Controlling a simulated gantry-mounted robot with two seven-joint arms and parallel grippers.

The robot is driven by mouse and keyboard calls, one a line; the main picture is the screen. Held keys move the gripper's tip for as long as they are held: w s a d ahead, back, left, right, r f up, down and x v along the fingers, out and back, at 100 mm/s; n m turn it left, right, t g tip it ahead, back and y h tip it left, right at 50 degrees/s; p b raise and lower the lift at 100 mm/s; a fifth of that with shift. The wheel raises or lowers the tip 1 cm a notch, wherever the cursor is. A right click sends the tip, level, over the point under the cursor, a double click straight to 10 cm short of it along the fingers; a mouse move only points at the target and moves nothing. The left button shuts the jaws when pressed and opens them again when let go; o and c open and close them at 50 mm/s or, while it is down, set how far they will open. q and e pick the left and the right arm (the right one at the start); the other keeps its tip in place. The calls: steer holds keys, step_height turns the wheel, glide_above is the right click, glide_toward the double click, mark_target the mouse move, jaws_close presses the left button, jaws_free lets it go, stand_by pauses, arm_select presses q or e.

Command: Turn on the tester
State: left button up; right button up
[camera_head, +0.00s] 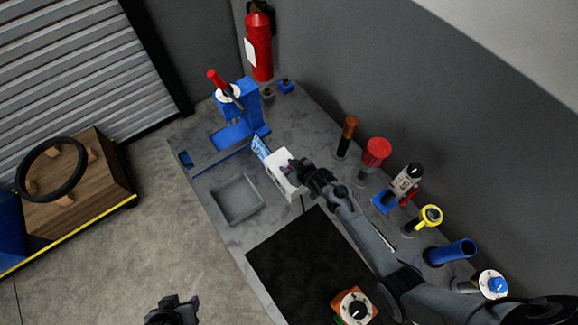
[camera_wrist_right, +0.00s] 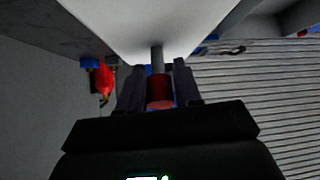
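The white box (camera_head: 281,177), which I take to be the tester, stands on the grey bench and fills the top of the right wrist view (camera_wrist_right: 150,25). A grey lever with a red tip (camera_wrist_right: 160,90) sticks out of it. My right gripper (camera_head: 298,172) is at the box's right side. In the right wrist view its fingers (camera_wrist_right: 159,85) close in on both sides of the red tip with no clear gap. My left gripper (camera_head: 175,308) is low in the head view, away from the bench; its fingers are too dark to judge.
A blue press with a red handle (camera_head: 240,110) stands behind the box, and a grey square tray (camera_head: 238,199) lies to its left. Several tools stand along the wall, including a red-capped one (camera_head: 375,152). A black mat (camera_head: 305,262) and an orange dial device (camera_head: 353,305) are nearer.

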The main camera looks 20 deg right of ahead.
steer(key=shift+o, duration=1.3)
steer(key=v, duration=1.1)
steer(key=shift+f, duration=0.1)
